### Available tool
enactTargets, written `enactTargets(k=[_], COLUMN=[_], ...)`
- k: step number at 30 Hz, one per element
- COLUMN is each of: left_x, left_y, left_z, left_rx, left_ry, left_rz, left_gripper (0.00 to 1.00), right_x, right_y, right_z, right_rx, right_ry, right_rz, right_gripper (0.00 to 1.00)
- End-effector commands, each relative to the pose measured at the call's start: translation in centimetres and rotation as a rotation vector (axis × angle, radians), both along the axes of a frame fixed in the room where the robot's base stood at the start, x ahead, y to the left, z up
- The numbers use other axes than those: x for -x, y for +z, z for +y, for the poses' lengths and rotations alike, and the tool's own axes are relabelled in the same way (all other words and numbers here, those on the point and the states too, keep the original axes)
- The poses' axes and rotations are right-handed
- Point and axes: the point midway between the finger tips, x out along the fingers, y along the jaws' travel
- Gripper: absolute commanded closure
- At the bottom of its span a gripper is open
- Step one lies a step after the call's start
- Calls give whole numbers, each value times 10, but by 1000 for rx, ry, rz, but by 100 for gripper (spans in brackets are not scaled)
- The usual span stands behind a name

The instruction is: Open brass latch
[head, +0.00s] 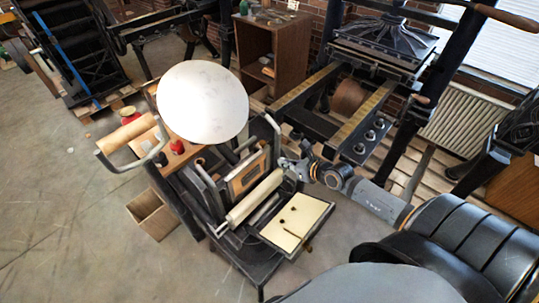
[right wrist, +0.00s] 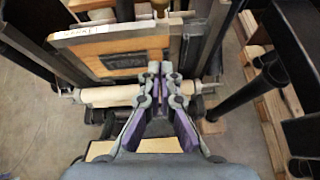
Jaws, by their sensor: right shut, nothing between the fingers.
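The hand press (head: 262,196) stands in the middle of the head view, with a wood-framed plate (head: 246,174) upright in it. In the right wrist view the wooden frame (right wrist: 88,37) shows close up. A small brass-coloured piece (right wrist: 160,9), which looks like the latch, stands at the frame's top edge. My right gripper (right wrist: 159,69) is shut and empty. Its fingertips point at the frame's face, below the brass piece in the picture; I cannot tell whether they touch. In the head view my right gripper (head: 285,161) is at the press's right side and hides part of it. My left gripper is not in view.
A white disc (head: 203,102) tops the press. A pale roller (head: 255,197) lies before the frame, above a cream platen (head: 296,221). A larger press (head: 380,48) stands behind at right. A cardboard box (head: 151,214) is on the floor. Open floor lies at left.

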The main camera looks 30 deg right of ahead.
Motion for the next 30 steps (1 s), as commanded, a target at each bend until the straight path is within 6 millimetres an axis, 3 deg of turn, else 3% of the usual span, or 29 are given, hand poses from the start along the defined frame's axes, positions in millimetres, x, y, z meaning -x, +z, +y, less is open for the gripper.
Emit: enactTargets(k=[1,3,7,12,30], left_x=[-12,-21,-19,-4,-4], left_y=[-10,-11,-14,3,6], left_z=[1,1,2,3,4], left_rx=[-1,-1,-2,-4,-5], left_ry=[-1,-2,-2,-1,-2], left_rz=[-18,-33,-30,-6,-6], left_gripper=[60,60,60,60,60], right_x=[-11,-24,-46,-64,-73], right_y=[-9,-15,-26,-4,2], right_z=[4,8,16,19,18], right_rx=[-8,-9,-9,-3,-1], right_ry=[-3,-5,-3,2,2], right_rz=[-6,-5,-4,-2,0], right_gripper=[100,100,100,100,100])
